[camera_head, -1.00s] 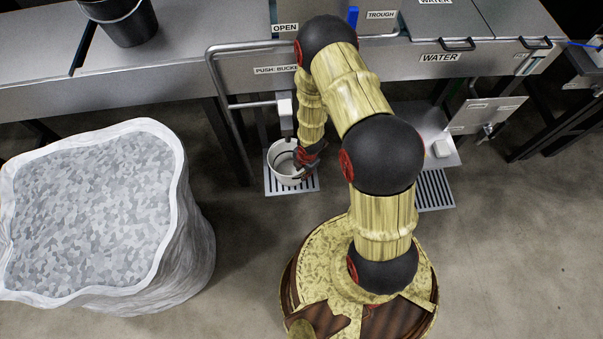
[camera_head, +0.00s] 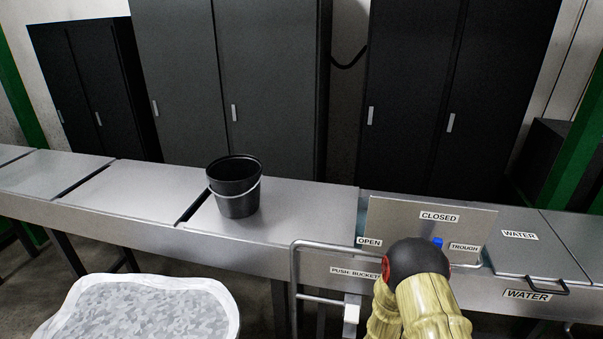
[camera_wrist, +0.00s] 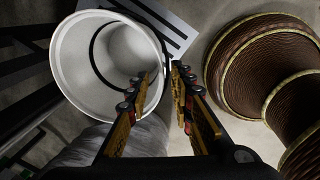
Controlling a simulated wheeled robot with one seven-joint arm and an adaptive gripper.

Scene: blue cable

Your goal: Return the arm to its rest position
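My gripper (camera_wrist: 160,78) shows in the wrist view with its two fingers apart. The left fingertip overlaps the opening of a white bucket (camera_wrist: 68,57), and the right fingertip lies just outside its rim. The rim passes between the fingertips; I cannot tell whether either finger touches it. In the head view, only the upper part of my arm (camera_head: 420,290) shows at the bottom right, bent in front of the trough. My gripper and the white bucket are below that picture.
A metal trough counter (camera_head: 120,235) runs across the head view. A black bucket (camera_head: 236,188) stands on it. An upright panel (camera_head: 400,220) marked CLOSED and a tube rail (camera_head: 294,300) are near my arm. A white sack (camera_head: 140,310) stands at lower left. Dark cabinets (camera_head: 260,90) are behind.

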